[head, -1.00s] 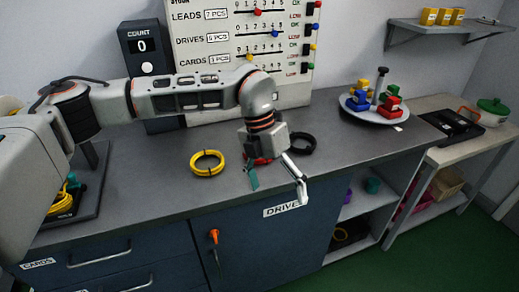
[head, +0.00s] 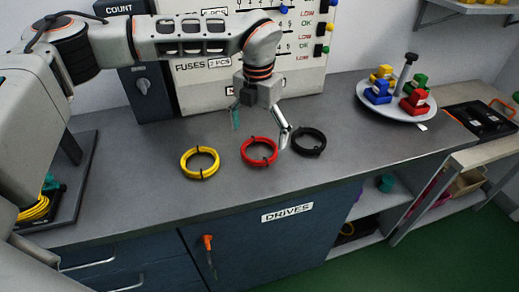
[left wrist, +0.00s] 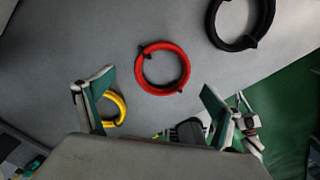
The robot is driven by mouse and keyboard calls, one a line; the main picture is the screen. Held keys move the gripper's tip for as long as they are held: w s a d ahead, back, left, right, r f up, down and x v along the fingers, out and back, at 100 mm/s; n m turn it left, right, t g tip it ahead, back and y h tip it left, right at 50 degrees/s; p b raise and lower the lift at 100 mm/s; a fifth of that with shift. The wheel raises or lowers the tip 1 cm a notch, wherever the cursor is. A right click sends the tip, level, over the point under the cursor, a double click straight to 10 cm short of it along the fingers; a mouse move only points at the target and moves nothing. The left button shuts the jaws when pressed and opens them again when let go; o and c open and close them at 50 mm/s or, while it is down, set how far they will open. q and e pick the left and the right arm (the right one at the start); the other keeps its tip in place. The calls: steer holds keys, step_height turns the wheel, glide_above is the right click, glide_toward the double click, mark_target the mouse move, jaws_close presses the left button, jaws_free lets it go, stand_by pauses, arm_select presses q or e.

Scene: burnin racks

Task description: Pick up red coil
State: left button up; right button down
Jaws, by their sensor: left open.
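The red coil (head: 259,151) lies flat on the grey counter, between the yellow coil (head: 200,162) and the black coil (head: 308,141). My left gripper (head: 260,127) is open and empty, above and slightly behind the red coil in the head view. In the left wrist view the red coil (left wrist: 163,68) lies beyond the fingertips (left wrist: 157,85), roughly centred between them and not touched. The yellow coil (left wrist: 113,108) shows partly behind the left finger, and the black coil (left wrist: 240,22) is at the upper right. My right gripper is not in view.
The grey counter (head: 140,200) is clear in front of the coils. A round tray (head: 397,112) with coloured blocks stands to the right. A board with labels and sliders (head: 205,90) stands behind my arm. A drawer cabinet labelled DRIVES (head: 270,240) is below the counter.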

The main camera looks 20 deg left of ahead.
mark_target(259, 154)
arm_select(q)
steer(key=f, duration=0.4)
steer(key=shift+s+d, duration=0.1)
steer(key=shift+d, duration=0.1)
steer(key=c, duration=1.2)
